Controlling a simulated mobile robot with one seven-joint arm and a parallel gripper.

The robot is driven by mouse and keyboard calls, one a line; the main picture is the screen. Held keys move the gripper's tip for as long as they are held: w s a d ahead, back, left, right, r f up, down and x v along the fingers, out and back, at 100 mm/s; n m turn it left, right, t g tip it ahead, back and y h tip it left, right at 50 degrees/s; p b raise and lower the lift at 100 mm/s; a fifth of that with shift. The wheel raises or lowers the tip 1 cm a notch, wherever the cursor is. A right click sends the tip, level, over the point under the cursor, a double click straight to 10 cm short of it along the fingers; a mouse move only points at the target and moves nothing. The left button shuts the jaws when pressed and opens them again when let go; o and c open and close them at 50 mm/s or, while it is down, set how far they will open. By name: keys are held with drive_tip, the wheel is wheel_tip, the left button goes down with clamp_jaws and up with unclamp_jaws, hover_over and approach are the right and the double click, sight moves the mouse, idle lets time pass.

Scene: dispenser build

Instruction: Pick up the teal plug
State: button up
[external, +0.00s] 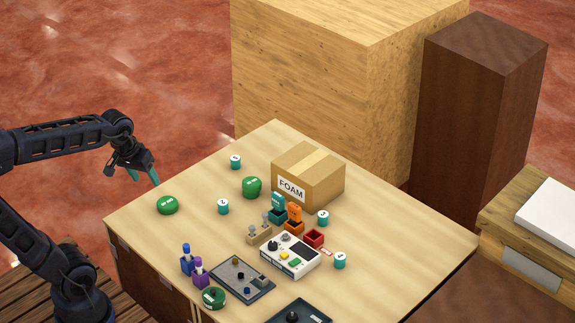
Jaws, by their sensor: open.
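The teal piece that looks like the teal plug (278,200) stands upright, with a pale label, in a dark teal base on the wooden table, in front of the cardboard box. An orange piece (295,212) stands close on its right in an orange base. Several small teal cylinders with white tops, one at the back left (236,163), also stand on the table. My gripper (143,178) has teal fingertips, is open and empty, and hangs at the table's left edge, well left of the teal plug.
The FOAM box (322,172) stands right behind the teal plug. Around it are a white control box (290,256), a red holder (313,238) and a tan stand (259,234). The table's right side is mostly clear.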

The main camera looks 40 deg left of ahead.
drive_tip(key=w+f+n+g, duration=0.1)
drive_tip(key=w+f+n, duration=0.1)
drive_tip(key=w+n, duration=0.35)
drive_tip(key=w+f+n+g, duration=0.1)
drive_tip(key=w+f+n, duration=0.15)
drive_tip(key=w, duration=0.65)
drive_tip(key=n+g+h, duration=0.1)
drive_tip(key=n+g, duration=0.1)
drive_tip(key=n, duration=0.4)
approach(223, 202)
drive_tip(key=shift+s+a+f, duration=0.15)
drive_tip(key=shift+s+f, duration=0.1)
drive_tip(key=shift+f, duration=0.15)
drive_tip(key=shift+d+f, duration=0.25)
drive_tip(key=shift+f, duration=1.35)
drive_tip(key=shift+d+f, duration=0.3)
drive_tip(key=shift+f, duration=1.3)
drive_tip(key=shift+d+f, duration=0.25)
drive_tip(key=shift+f, duration=1.35)
drive_tip(key=c, duration=1.1)
drive_tip(key=shift+r, duration=0.15)
